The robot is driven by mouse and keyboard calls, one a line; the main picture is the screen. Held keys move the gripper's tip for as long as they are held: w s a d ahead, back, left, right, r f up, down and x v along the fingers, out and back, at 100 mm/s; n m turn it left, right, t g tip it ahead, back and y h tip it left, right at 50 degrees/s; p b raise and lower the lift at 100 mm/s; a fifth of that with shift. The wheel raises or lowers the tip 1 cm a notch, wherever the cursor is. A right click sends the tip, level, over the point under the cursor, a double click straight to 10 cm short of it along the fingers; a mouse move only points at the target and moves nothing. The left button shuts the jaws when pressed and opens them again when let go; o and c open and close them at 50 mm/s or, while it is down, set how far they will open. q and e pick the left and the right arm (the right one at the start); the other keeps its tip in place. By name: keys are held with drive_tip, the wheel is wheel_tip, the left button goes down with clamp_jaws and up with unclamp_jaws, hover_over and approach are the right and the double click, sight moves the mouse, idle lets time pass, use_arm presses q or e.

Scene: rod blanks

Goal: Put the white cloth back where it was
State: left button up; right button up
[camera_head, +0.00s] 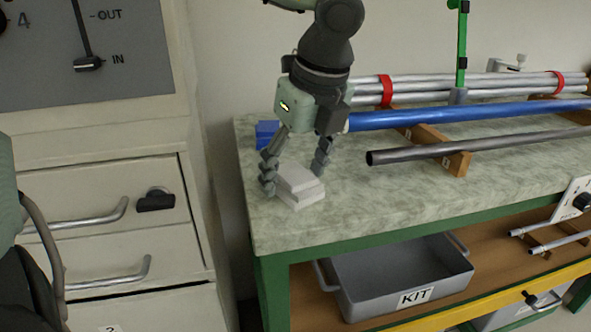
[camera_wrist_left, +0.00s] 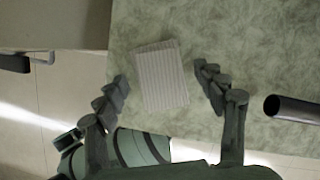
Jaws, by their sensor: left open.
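The white cloth (camera_head: 299,187) lies folded in a small stack on the bench top, near its left end. In the left wrist view the cloth (camera_wrist_left: 161,75) is a pale, finely striped rectangle between the fingertips. My left gripper (camera_head: 296,170) is open over the cloth, one finger on each side of it. In the left wrist view the left gripper (camera_wrist_left: 163,92) shows gaps between both fingers and the cloth. My right gripper is not in view.
A blue rod (camera_head: 470,114) and a dark grey rod (camera_head: 480,145) lie on wooden supports (camera_head: 455,160) to the right. A blue block (camera_head: 266,133) sits behind the gripper. A grey KIT bin (camera_head: 400,275) is on the shelf below. Drawers (camera_head: 100,210) stand left.

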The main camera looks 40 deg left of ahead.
sight(308, 183)
use_arm(q)
drive_tip(key=shift+r, duration=0.15)
drive_tip(key=v, duration=1.2)
drive_tip(key=shift+p, duration=0.35)
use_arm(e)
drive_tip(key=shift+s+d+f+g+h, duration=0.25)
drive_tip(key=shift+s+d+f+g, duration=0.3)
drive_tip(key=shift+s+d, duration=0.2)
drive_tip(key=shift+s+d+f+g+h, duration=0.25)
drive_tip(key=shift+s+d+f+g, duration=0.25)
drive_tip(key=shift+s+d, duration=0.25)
use_arm(q)
drive_tip(key=shift+s, duration=0.1)
